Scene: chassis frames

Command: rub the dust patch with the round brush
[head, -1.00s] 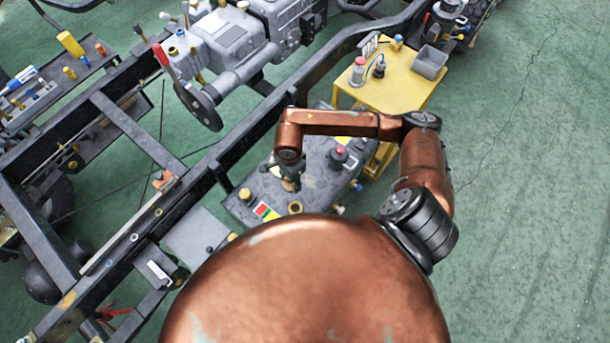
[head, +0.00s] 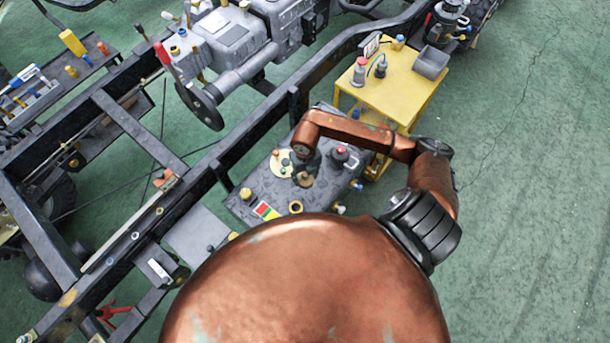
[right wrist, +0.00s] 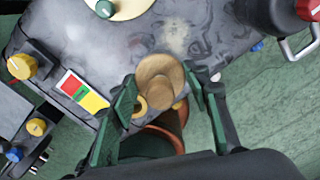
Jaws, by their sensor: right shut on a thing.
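The round brush (right wrist: 160,78), tan and wooden with a round top, is between the green-padded fingers of my right gripper (right wrist: 161,92), which is shut on it. In the head view the brush (head: 304,179) shows below the right gripper (head: 306,163), over the grey box top. The dust patch (right wrist: 177,36) is a pale, speckled smudge on that top, just beyond the brush in the right wrist view. I cannot tell whether the brush touches the surface; its underside is hidden. My left gripper is not in view.
The grey box (head: 262,190) carries a cream disc with a green knob (head: 283,163), a red-capped fitting (head: 341,156), a yellow knob (head: 246,193) and a red-green-yellow label (head: 266,210). A dark chassis rail (head: 225,152) runs alongside. A yellow table (head: 395,95) stands behind.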

